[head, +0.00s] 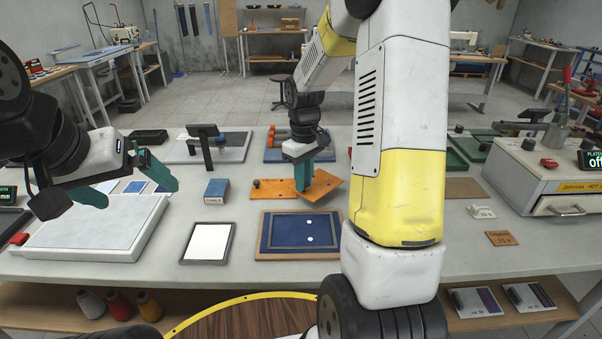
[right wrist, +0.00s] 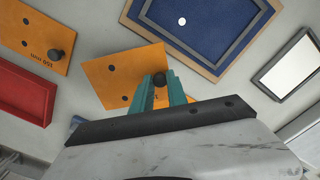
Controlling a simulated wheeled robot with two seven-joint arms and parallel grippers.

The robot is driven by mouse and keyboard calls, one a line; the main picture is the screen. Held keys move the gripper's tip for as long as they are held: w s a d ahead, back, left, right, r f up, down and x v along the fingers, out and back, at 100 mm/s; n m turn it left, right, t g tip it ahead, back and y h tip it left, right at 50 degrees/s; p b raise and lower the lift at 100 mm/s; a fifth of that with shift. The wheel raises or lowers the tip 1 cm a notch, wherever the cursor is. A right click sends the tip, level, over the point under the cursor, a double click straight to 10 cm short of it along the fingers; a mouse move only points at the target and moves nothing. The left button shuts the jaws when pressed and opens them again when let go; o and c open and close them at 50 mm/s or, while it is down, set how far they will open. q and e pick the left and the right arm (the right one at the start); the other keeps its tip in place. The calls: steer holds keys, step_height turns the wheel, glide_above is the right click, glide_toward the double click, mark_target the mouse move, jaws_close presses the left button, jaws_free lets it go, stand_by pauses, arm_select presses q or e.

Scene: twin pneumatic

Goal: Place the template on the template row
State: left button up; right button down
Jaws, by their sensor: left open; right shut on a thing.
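An orange template plate (head: 322,187) with small dark holes is at the middle of the table, turned askew. My right gripper (head: 303,178) reaches down onto it. In the right wrist view, the teal fingers (right wrist: 161,92) are shut on the black knob of this orange plate (right wrist: 115,72). I cannot tell whether the plate touches the table. Another orange piece (head: 272,190) with a dark knob lies just left of it in the head view. I cannot make out a marked template row. My left gripper (head: 135,182) is open and empty above the white slab (head: 85,240) at the left.
A blue board with a frame (head: 300,232) lies nearer, with a white framed panel (head: 207,243) to its left. A blue box (head: 216,191) stands behind the panel. The right wrist view shows another orange plate (right wrist: 28,38) and a red tray (right wrist: 25,95). My right arm hides part of the table.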

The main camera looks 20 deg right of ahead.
mark_target(315, 183)
steer(key=w+d, duration=0.2)
steer(key=d, duration=0.1)
steer(key=shift+w+d+f, duration=0.1)
steer(key=shift+d+f, duration=0.05)
steer(key=shift+f, duration=0.05)
steer(key=shift+w+d+f, duration=0.15)
steer(key=shift+d+f, duration=0.1)
steer(key=shift+f, duration=0.65)
steer(key=shift+w+d+f, duration=0.1)
steer(key=shift+d+f, duration=0.1)
steer(key=shift+f, duration=0.7)
steer(key=c, duration=1.3)
jaws_free()
